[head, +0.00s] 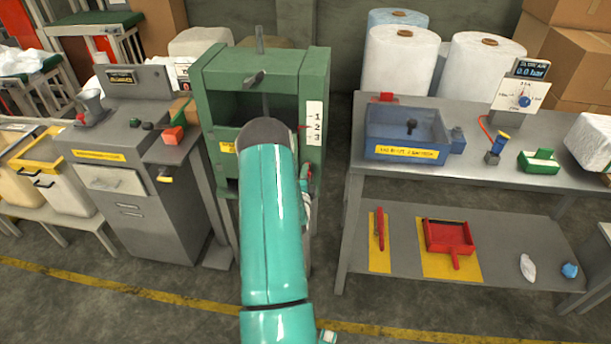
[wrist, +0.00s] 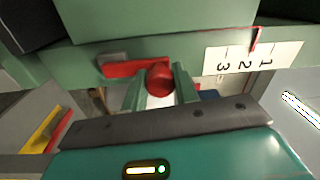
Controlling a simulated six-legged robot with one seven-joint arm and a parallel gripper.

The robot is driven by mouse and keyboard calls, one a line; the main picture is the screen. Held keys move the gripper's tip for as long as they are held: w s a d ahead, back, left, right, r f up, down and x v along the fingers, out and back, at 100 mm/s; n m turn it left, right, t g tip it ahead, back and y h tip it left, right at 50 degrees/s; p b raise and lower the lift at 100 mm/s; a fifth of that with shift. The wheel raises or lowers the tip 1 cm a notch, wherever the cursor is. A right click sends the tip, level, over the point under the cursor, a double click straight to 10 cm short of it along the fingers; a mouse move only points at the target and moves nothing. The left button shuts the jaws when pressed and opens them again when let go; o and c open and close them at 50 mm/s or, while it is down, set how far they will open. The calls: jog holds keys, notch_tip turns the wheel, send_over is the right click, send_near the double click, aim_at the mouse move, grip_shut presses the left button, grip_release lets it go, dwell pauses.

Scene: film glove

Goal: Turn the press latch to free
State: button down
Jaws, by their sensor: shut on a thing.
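The press (head: 222,80) is a green frame standing left of the middle in the head view. Its latch (wrist: 132,67) is a red bar with a round red knob (wrist: 160,80), low on the green body in the wrist view. My gripper (wrist: 160,88) has its two pale green fingers on either side of the knob, shut on it. The bar reaches left from the knob, roughly along the green face. In the head view my teal arm covers the middle of the press, and the gripper is mostly hidden at its right side.
A white 1-2-3 scale (head: 315,123) with a red pointer is on the press's right post. A grey cabinet (head: 130,190) stands close left. A grey workbench (head: 475,165) with a blue tray (head: 385,153) stands right. Floor shows in front.

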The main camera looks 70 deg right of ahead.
jog(key=c, duration=1.1)
grip_release()
jog(key=s+a, duration=0.2)
jog(key=a, duration=1.1)
jog(key=shift+s+a+f, duration=0.15)
jog(key=shift+a+f, duration=0.15)
jog(key=shift+f, duration=0.05)
